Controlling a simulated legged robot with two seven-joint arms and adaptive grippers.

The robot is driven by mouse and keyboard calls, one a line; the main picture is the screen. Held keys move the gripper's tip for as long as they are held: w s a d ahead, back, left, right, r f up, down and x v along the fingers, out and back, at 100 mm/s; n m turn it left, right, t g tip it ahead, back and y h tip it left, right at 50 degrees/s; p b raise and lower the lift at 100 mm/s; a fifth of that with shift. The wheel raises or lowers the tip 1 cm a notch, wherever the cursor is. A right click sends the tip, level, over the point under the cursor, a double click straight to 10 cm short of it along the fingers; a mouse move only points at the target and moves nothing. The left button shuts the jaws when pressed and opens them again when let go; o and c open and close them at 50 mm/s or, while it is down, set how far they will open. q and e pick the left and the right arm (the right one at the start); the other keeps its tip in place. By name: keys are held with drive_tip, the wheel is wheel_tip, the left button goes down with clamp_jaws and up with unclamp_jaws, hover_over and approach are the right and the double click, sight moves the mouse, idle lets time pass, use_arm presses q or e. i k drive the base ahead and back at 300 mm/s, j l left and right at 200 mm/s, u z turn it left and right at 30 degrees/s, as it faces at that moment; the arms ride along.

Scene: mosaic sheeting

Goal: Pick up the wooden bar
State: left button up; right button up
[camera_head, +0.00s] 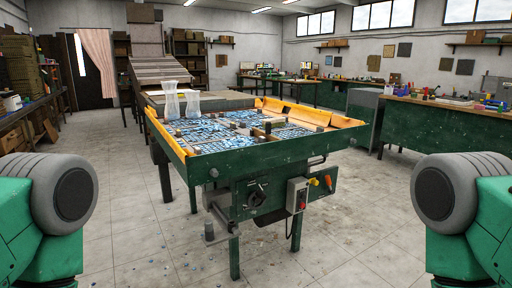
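A green worktable (255,157) stands ahead of me, with blue mosaic sheets (215,135) on its top. Orange-yellow wooden rails (293,112) run along its back and left edges. Small brown and dark blocks also sit on the top. I cannot tell for sure which of these pieces is the wooden bar. Parts of my two arms show at the left and right edges of the picture, well apart from the table. Neither gripper is in view, so what they hold is hidden.
Two clear containers (181,103) stand at the table's back left corner. A control box (297,195) and crank stick out from its front. A green bench (440,128) stands at the right, shelves at the left. The tiled floor before the table is open, with scattered chips.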

sight(257, 133)
drive_tip(key=i+l, duration=0.35)
drive_tip(key=i+u, duration=0.3)
drive_tip(key=i, duration=0.4)
drive_tip(key=i+l+u, duration=0.3)
drive_tip(key=i, duration=0.4)
drive_tip(key=j, duration=0.1)
